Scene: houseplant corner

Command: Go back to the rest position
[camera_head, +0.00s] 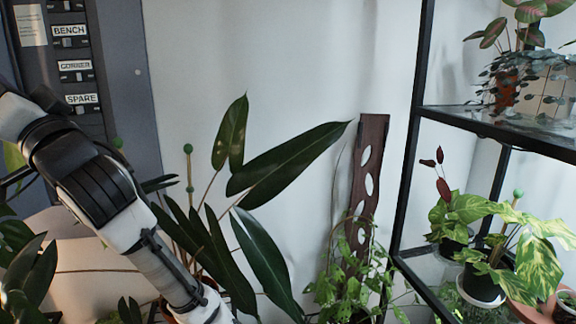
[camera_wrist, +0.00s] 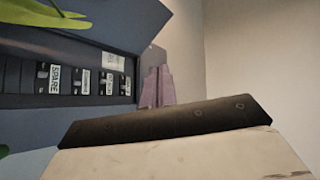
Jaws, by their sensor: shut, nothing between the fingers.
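My arm (camera_head: 98,192) crosses the left side of the head view, running from the left edge down to the bottom edge. It passes in front of the dark label panel and the leaves of a plant. I cannot make out the fingers in the head view. In the wrist view, two pale purplish fingers of my gripper (camera_wrist: 157,72) stand side by side beyond a dark bar and a cream block. The fingers are together and I see nothing held between them. The wall and the label panel are behind them.
The label panel (camera_head: 150,80) reads BENCH, CORNER and SPARE; it also shows in the wrist view (camera_wrist: 60,95). A large dark-leaved plant (camera_head: 265,255) is close right of my arm. A brown slotted board (camera_head: 373,150) leans on the wall. A black-framed shelf (camera_head: 413,150) with plants stands right.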

